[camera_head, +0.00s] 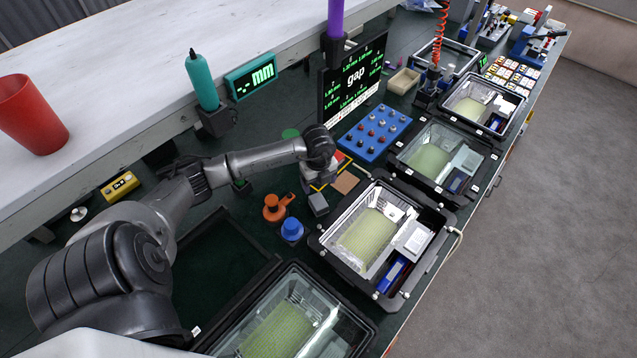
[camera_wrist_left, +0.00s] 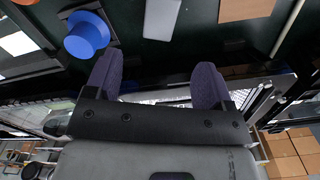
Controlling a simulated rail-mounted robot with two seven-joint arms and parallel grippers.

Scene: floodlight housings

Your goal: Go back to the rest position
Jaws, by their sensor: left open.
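My left arm reaches in from the left over the workbench. My left gripper (camera_head: 321,176) hangs above the bench between the blue button board and the nearest fully visible housing; its fingers are hard to make out there. In the left wrist view, its two purple-grey fingers (camera_wrist_left: 157,82) stand wide apart with nothing held between them. Beyond the fingertips is a small grey block (camera_wrist_left: 162,18), also in the head view (camera_head: 318,204). A blue round-topped piece (camera_wrist_left: 87,36) lies to the left of the fingers. My right gripper is not in view.
Open floodlight housings, including this one (camera_head: 315,243), stand in a row along the bench's front edge. An orange piece (camera_head: 275,209) stands near my forearm. A display (camera_head: 350,80), a teal tool (camera_head: 202,82) and a red cup (camera_head: 32,115) are farther back. Grey floor lies clear right.

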